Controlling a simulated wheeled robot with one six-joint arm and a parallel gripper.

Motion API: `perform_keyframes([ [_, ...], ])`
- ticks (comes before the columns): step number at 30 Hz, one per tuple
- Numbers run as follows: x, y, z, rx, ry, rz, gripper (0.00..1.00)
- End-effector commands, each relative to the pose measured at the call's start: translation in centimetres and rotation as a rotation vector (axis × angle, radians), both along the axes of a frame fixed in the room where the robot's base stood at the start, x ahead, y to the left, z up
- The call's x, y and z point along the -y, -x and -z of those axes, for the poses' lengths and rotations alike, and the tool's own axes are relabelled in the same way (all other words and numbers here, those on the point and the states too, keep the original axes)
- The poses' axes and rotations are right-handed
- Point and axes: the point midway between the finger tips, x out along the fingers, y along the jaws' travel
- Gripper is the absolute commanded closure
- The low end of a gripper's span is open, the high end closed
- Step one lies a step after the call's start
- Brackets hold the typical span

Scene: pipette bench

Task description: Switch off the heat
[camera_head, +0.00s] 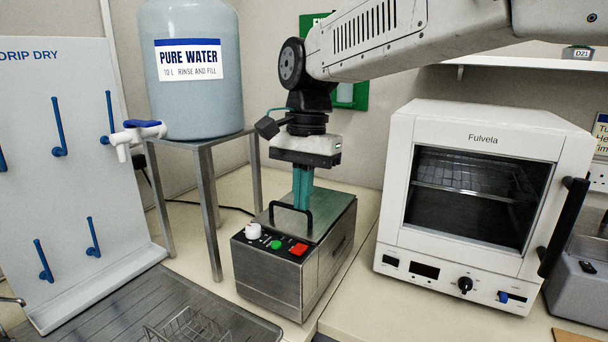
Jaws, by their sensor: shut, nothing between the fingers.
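A steel box (268,285) stands on the bench in the middle, with a black handle (293,211) on its top. Its sloped black panel carries a white knob (253,230), a green button (276,245) and a red switch (299,249). My gripper (303,207) points down over the box with its teal fingers together and empty. The fingertips are just at or behind the handle; I cannot tell whether they touch the box. To the right, a white Fulvela oven (399,205) has its door shut. Its lower panel has a black knob (465,284) and a blue switch (503,297).
A pure water tank (190,105) stands on a metal stand (206,190) at left, its tap (137,136) jutting left. A drip-dry board (60,200) and grey drainer (190,318) are at left. The oven's black door handle (565,228) sticks out at right.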

Motion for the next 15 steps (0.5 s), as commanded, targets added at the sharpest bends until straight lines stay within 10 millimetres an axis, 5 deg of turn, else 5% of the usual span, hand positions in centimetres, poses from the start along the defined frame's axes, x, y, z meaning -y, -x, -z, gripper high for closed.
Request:
perform_keyframes([
  [6, -0.3, 0.6, 4.5, -0.002, 0.001, -0.001, 1.00],
  [15, -0.5, 0.9, 7.6, 0.000, 0.001, -0.001, 1.00],
])
